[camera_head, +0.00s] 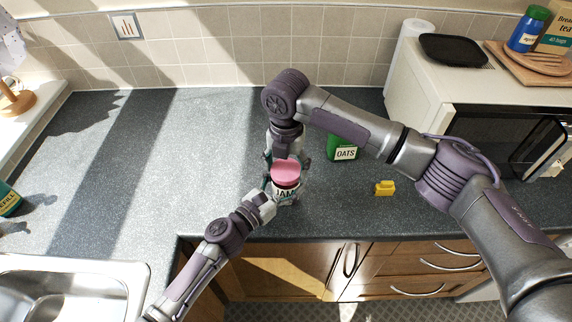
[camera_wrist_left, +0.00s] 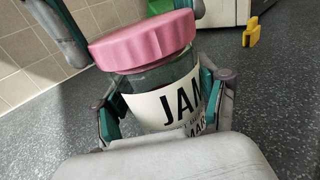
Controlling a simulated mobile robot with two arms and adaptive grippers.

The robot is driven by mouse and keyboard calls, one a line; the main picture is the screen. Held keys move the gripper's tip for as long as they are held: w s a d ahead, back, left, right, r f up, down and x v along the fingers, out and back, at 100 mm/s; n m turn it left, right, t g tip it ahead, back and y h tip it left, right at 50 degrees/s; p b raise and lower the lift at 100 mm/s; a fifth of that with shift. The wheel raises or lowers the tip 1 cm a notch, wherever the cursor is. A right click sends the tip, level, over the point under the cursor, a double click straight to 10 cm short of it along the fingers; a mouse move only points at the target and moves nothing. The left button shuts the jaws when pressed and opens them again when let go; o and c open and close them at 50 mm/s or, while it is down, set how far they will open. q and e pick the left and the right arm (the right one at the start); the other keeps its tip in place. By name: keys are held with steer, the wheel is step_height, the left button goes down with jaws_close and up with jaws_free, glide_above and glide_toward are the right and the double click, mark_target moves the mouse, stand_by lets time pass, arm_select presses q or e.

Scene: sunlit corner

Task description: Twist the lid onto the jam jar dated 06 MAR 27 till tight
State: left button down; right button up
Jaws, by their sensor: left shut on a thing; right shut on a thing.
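The jam jar (camera_head: 287,194) stands upright near the counter's front edge, with a white JAM label. In the left wrist view the jar (camera_wrist_left: 165,108) shows only part of its date line, "MAR"; the rest is hidden. The pink lid (camera_head: 286,172) sits on the jar's mouth, and it also shows in the left wrist view (camera_wrist_left: 145,42). My left gripper (camera_wrist_left: 165,100) is shut around the jar's body, one finger on each side. My right gripper (camera_head: 284,160) reaches down from above and is shut on the lid; its contact is partly hidden.
A green OATS container (camera_head: 343,147) stands behind and right of the jar. A small yellow object (camera_head: 384,187) lies farther right, before the microwave (camera_head: 500,138). A sink (camera_head: 75,290) is at front left. The counter (camera_head: 150,165) left of the jar is clear.

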steer(key=m, duration=1.5)
steer(key=shift+m, duration=0.3)
steer(key=m, duration=0.2)
steer(key=shift+a+m, duration=0.1)
steer(key=shift+m, duration=0.2)
steer(key=m, duration=1.3)
steer(key=shift+m, duration=0.3)
steer(key=m, duration=0.4)
steer(key=o, duration=0.8)
